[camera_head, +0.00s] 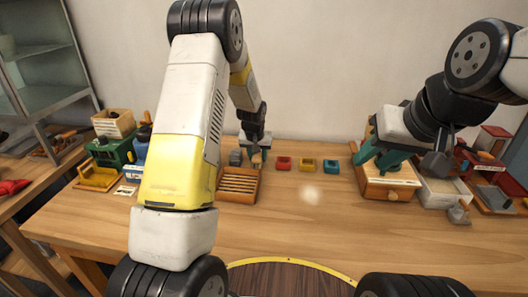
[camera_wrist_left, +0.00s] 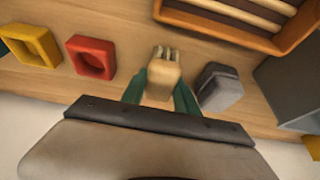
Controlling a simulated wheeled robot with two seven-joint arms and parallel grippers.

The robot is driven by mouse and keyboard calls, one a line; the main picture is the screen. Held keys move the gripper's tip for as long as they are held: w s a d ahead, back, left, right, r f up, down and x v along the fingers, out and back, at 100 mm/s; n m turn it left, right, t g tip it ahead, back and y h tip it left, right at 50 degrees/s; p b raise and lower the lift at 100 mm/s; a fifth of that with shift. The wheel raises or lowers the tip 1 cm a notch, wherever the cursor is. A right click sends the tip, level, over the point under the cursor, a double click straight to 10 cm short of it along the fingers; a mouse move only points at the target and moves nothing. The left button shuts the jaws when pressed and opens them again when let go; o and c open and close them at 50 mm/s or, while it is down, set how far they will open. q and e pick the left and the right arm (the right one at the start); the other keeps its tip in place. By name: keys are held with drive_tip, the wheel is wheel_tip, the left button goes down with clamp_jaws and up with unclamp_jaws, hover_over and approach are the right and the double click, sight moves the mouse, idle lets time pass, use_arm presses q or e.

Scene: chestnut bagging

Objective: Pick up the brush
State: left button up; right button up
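The brush, a small pale wooden piece with light bristles at one end, shows in the left wrist view (camera_wrist_left: 164,70) and beside the wooden tray in the head view (camera_head: 257,159). My left gripper (camera_wrist_left: 160,92) has its two teal fingers on either side of the brush, parted. Whether they touch it is unclear; its lower part is hidden by the gripper. My right gripper (camera_head: 380,157) is at the right, its teal fingers apart over a wooden box, with nothing visible between them.
A slatted wooden tray (camera_head: 239,199) and a grey block (camera_wrist_left: 218,86) flank the brush. Red (camera_head: 283,163), yellow (camera_head: 307,165) and blue (camera_head: 331,167) small trays stand in a row to its right. The wooden box (camera_head: 388,190) stands below my right gripper. The front middle of the table (camera_head: 320,225) is clear.

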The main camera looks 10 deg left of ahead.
sight(258, 154)
use_arm(q)
clamp_jaws()
drive_tip(key=shift+r, duration=0.1)
wheel_tip(258, 154, up, 4)
drive_tip(key=shift+f, duration=0.2)
drive_tip(key=s+d, duration=0.2)
drive_tip(key=s, duration=0.2)
drive_tip(key=s+d, duration=0.3)
drive_tip(key=s, duration=0.2)
drive_tip(key=s+d+r, duration=0.1)
drive_tip(key=s+d, duration=0.1)
drive_tip(key=s, duration=0.3)
drive_tip(key=shift+s+d+r, duration=0.1)
drive_tip(key=shift+d, duration=0.15)
